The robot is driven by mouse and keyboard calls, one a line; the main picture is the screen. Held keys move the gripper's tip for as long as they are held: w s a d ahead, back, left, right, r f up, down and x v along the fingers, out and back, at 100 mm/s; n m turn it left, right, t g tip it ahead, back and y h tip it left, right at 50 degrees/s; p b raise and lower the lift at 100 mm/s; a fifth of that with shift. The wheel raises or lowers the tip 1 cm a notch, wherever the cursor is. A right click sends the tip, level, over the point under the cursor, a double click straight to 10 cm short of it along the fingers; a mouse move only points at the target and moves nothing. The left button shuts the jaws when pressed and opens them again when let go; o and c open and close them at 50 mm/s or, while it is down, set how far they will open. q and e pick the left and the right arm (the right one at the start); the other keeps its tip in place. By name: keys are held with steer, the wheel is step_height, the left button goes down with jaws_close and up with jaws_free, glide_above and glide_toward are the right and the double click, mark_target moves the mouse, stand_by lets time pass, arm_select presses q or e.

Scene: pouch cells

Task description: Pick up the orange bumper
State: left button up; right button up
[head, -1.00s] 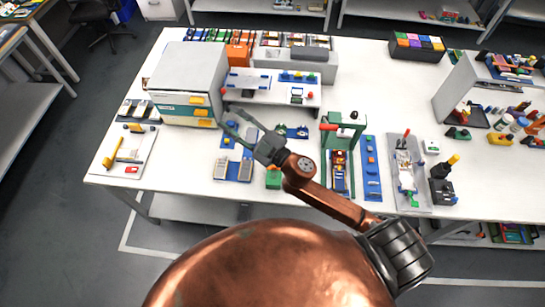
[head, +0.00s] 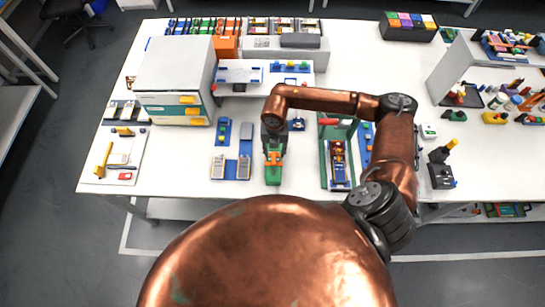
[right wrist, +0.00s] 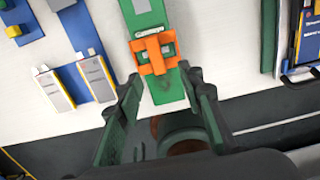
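The orange bumper (right wrist: 155,54) is an orange H-shaped piece lying on a narrow green fixture (right wrist: 170,88) in the right wrist view. In the head view the bumper (head: 273,158) shows small, just below my right gripper (head: 273,146). In the wrist view my right gripper (right wrist: 162,84) is open, with its dark green fingers spread to either side of the fixture. The bumper sits beyond the fingertips in that picture, and nothing is between the fingers except the fixture behind them. I cannot tell whether the fingers touch anything. My left gripper is not in view.
Blue trays with grey and white pouch cells (right wrist: 92,76) lie left of the fixture. A green press frame (head: 323,165) with a red handle stands to the right. A white drawer cabinet (head: 175,75) stands at back left. The table's front edge is close.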

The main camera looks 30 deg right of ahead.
mark_target(274, 161)
steer(key=shift+s+a+f+p, duration=0.15)
steer(key=shift+f+p, duration=0.25)
steer(key=shift+f, duration=1.2)
steer(key=shift+s+a+f+p, duration=0.1)
steer(key=shift+a+f+p, duration=0.2)
steer(key=shift+f, duration=1.25)
steer(key=shift+d, duration=0.1)
jaws_close()
